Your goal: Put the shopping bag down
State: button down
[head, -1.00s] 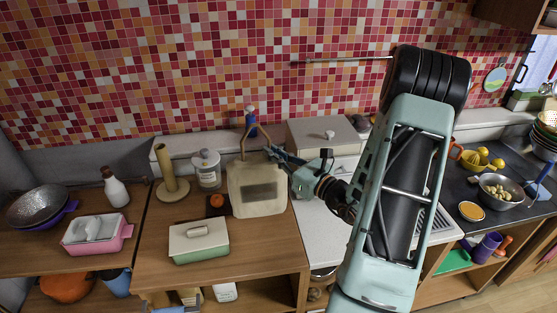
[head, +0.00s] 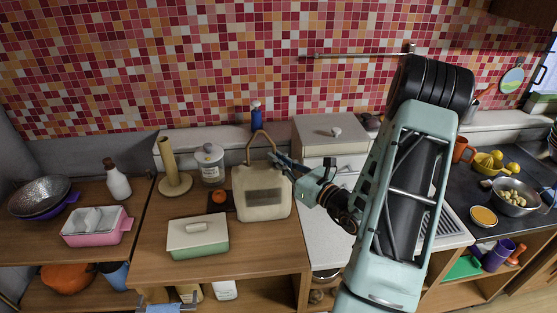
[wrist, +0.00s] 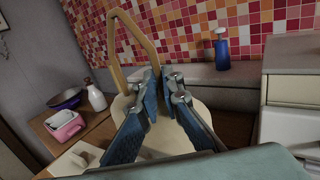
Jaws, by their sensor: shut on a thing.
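A lidded green dish (head: 197,237) stands in front left of the bag. A paper-roll stand (head: 170,165), a white jar (head: 210,165) and an orange (head: 219,196) are to its left. A blue bottle (head: 256,115) stands behind. A white drawer unit (head: 330,135) is at right.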

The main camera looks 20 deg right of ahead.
jog(key=shift+f, duration=0.15)
jog(key=c, duration=2.1)
grip_release()
